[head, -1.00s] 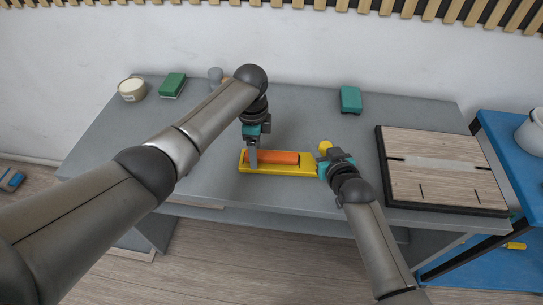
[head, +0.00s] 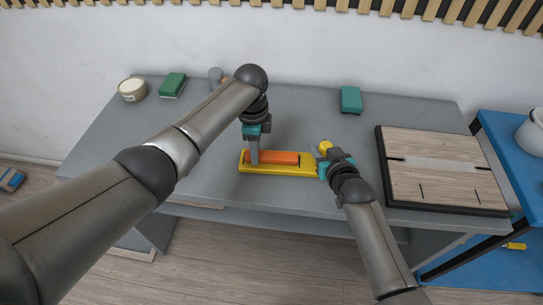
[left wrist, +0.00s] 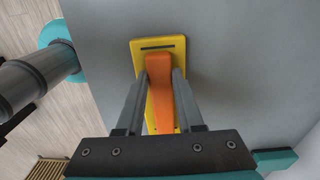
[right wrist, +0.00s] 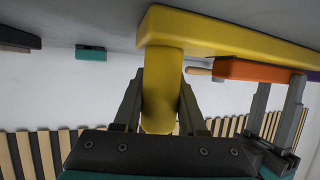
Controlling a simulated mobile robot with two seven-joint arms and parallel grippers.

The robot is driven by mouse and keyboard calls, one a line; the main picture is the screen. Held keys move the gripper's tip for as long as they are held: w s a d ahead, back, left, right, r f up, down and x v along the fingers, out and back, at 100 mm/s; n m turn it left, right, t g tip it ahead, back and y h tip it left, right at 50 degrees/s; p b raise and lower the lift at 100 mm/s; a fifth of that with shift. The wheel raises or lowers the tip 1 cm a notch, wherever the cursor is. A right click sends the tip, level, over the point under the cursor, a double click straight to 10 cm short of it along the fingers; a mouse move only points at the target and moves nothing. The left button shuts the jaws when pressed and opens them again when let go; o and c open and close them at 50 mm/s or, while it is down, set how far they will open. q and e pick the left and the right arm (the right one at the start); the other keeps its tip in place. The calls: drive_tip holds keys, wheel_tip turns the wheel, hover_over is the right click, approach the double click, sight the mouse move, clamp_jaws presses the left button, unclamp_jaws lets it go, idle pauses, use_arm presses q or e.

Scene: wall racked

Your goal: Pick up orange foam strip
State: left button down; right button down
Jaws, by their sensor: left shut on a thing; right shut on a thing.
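The orange foam strip (head: 279,158) lies along a yellow base (head: 290,172) near the table's front edge. My left gripper (head: 254,153) is shut on the strip near its left end. In the left wrist view its fingers stand on both sides of the strip (left wrist: 160,85), above the yellow base (left wrist: 175,46). A yellow round post (head: 325,147) stands at the base's right end. My right gripper (head: 323,160) is shut on this post. The right wrist view shows the post (right wrist: 161,85) between its fingers, with the strip (right wrist: 250,72) beyond.
A framed wooden board (head: 440,165) lies to the right. A teal block (head: 351,100), a green sponge (head: 173,84), a tub (head: 132,90) and a grey cylinder (head: 215,75) stand at the back. A blue shelf (head: 495,130) adjoins the table on the right. The middle back is clear.

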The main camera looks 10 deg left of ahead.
use_arm(q)
wheel_tip(320, 180, up, 10)
drive_tip(key=shift+r, duration=0.2)
idle(0.4)
idle(0.4)
use_arm(e)
drive_tip(key=shift+c, duration=1.9)
unclamp_jaws()
drive_tip(key=v, duration=1.2)
drive_tip(key=shift+s, duration=0.1)
